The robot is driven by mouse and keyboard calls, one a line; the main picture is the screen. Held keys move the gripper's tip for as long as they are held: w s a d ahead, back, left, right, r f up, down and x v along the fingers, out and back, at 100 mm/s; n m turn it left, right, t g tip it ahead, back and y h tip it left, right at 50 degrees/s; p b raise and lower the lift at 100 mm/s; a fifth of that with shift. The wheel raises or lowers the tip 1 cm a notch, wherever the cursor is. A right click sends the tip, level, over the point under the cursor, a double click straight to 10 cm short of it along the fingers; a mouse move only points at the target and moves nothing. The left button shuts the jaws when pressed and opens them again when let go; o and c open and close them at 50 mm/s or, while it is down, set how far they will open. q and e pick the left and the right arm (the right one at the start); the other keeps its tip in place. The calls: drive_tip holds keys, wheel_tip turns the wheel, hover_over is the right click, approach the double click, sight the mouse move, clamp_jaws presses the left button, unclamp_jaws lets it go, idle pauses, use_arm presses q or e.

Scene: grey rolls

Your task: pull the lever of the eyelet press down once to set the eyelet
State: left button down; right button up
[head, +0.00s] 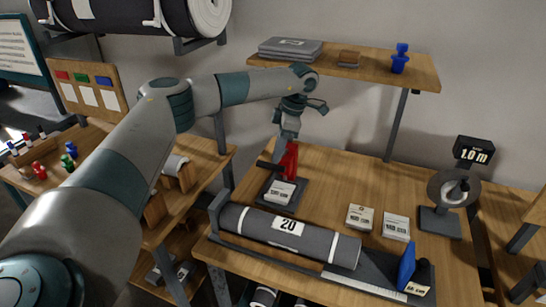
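The eyelet press (291,160) is red on a dark base and stands at the back left of the wooden workbench. A dark bar sticks out to the left from its red part. A white labelled block or card (281,192) sits at the front of the base. My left arm reaches in from the left, and my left gripper (285,143) points down at the top of the press, overlapping it in the picture. The fingers are small and partly hidden, so I cannot tell whether they touch the lever or are open. My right gripper is not in view.
A grey roll marked 20 (289,236) lies in a tray across the bench front. A shelf (375,67) hangs behind.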

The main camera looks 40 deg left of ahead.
use_arm(q)
drive_tip(key=shift+f, duration=0.45)
